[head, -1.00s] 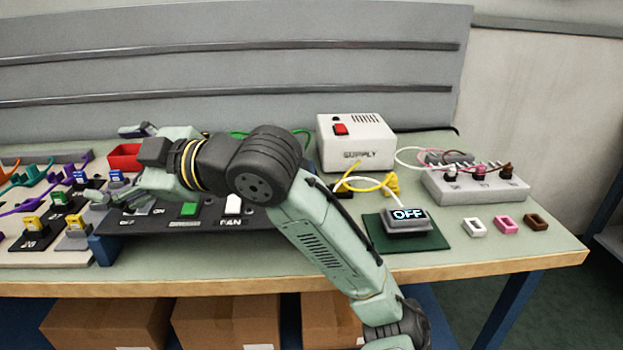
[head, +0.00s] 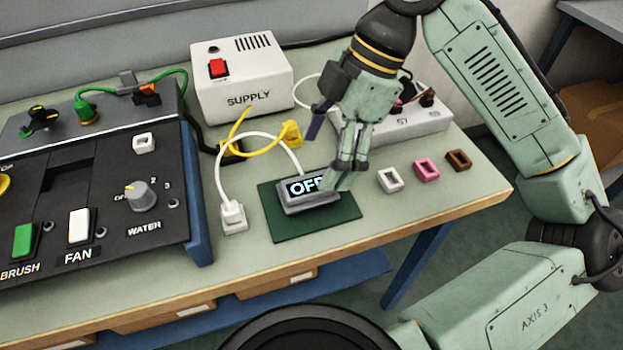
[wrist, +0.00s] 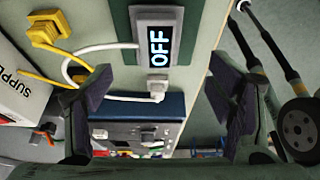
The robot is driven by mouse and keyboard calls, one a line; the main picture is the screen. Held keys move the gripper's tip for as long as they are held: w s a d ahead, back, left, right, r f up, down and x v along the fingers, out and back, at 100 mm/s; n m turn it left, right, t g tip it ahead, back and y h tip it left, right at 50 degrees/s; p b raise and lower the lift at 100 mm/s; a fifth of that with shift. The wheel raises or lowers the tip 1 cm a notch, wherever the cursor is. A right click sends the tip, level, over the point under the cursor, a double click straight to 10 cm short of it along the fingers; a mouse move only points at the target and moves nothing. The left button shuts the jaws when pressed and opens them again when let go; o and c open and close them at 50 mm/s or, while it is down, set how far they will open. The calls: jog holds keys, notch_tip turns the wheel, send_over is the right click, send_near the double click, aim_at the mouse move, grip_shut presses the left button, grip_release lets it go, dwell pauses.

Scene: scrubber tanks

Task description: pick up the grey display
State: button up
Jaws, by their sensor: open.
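The grey display (head: 309,205) lies on a dark green mat (head: 337,224) near the table's front edge, its screen reading OFF. A white cable runs from it. In the wrist view the display (wrist: 172,37) stands at the top middle, ahead of and between the two fingers. My gripper (head: 342,166) is above the display's right part in the head view and hides some of its screen. The fingers are apart and nothing is between them in the wrist view (wrist: 158,105). I cannot tell whether a finger touches the display.
A white supply box (head: 243,77) stands behind, with a yellow plug (head: 290,133) and cables nearby. A white plug (head: 233,215) is left of the mat. White, pink and brown frames (head: 426,170) lie to the right. A black control panel (head: 100,190) fills the left.

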aim_at(309, 184)
jog(key=x, duration=0.2)
jog(key=shift+a+f, duration=0.2)
jog(key=shift+f, duration=0.2)
jog(key=shift+w+d+p+x, duration=0.15)
jog(key=shift+p+x, duration=0.2)
jog(key=shift+x, duration=0.9)
jog(key=shift+w+d+p+x, duration=0.1)
jog(key=shift+p+x, duration=0.2)
jog(key=shift+x, duration=0.95)
jog(key=shift+f, duration=0.15)
jog(key=c, duration=1.2)
